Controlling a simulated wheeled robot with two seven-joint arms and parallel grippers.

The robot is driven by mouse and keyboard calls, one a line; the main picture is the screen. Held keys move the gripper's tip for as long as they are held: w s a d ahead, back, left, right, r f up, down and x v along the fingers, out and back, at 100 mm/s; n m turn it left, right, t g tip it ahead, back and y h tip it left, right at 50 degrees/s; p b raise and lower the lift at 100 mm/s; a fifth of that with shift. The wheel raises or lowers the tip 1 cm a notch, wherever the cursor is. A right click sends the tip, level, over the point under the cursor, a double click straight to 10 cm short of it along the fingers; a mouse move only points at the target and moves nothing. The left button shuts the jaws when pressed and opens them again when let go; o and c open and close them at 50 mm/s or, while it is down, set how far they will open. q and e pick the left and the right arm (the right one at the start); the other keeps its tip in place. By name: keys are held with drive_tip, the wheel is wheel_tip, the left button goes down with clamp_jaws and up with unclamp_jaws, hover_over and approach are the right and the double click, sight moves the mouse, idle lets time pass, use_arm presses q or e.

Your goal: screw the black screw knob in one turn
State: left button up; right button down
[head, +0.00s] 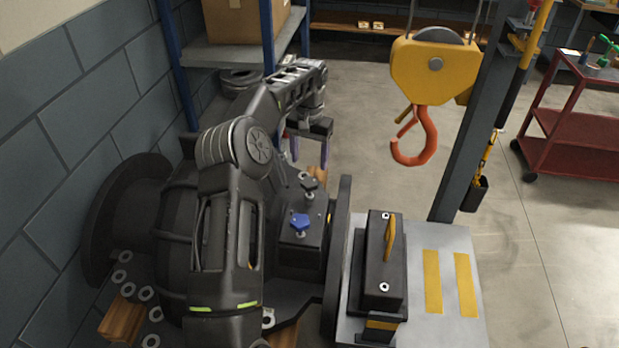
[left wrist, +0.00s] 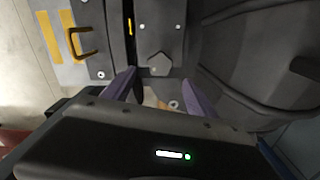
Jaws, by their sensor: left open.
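The black screw knob (head: 309,184) stands on top of a dark block on the large black casing, behind the blue screw knob (head: 300,223) in the head view. My left gripper (head: 308,150), with purple fingers, hangs beyond the black knob and apart from it. In the left wrist view its two fingers (left wrist: 160,95) are spread with nothing held between them. A dark grey angular shape (left wrist: 158,62) lies just past the fingertips there; it looks like the black knob, but I cannot be sure. My right gripper is in neither view.
A smaller black block with a yellow handle (head: 390,240) sits on a grey plate (head: 412,325) right of the casing's flange. An orange hook (head: 426,140) hangs from a yellow pulley block. A blue-posted shelf and brick wall stand left. Loose rings lie at lower left.

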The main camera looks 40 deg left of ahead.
sight(310, 181)
use_arm(q)
drive_tip(key=shift+f, duration=0.15)
wheel_tip(310, 181, down, 6)
drive_tip(key=shift+f+p, duration=0.2)
drive_tip(key=shift+p, duration=0.85)
drive_tip(key=shift+f, duration=0.55)
drive_tip(key=shift+c, duration=0.2)
drive_tip(key=c, duration=1.4)
drive_tip(key=shift+o, duration=0.2)
drive_tip(key=shift+m, duration=0.3)
